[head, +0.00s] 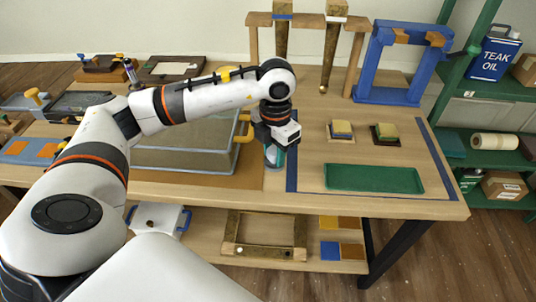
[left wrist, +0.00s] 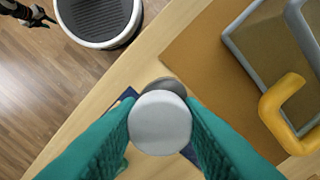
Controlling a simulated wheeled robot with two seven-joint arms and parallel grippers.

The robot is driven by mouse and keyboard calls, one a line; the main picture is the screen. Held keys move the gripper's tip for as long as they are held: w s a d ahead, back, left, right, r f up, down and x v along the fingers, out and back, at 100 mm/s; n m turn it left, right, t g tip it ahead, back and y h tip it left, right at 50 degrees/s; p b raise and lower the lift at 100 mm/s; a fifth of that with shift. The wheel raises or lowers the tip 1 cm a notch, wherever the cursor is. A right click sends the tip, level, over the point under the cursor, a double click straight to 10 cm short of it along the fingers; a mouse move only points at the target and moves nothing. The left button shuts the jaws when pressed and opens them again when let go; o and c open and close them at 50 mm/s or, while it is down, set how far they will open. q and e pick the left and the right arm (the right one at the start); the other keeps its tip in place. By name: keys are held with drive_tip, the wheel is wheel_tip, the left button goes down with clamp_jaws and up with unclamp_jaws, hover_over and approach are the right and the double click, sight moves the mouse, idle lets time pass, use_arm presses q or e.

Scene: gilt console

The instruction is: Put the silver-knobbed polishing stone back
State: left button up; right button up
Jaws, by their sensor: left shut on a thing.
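My left gripper (head: 274,156) is shut on the silver-knobbed polishing stone. In the left wrist view the round silver knob (left wrist: 160,123) sits between the two teal fingers, with part of a dark grey round body (left wrist: 158,86) showing behind it. In the head view the gripper is low over the wooden table, between the glass-walled case and the blue-edged area. The stone is mostly hidden there by the fingers, and I cannot tell whether it touches the table.
A glass-walled case (head: 185,160) with a yellow handle (head: 245,128) stands just left of the gripper. A wooden frame (head: 254,48) and blue frame (head: 388,97) stand at the back.

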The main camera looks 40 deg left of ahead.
sight(273, 165)
use_arm(q)
drive_tip(key=shift+a+f, duration=0.1)
drive_tip(key=shift+f, duration=2.5)
drive_tip(key=o, duration=0.9)
drive_tip(key=shift+o, duration=0.2)
wheel_tip(273, 165, up, 12)
drive_tip(key=shift+r+b, duration=0.15)
drive_tip(key=shift+b, duration=0.25)
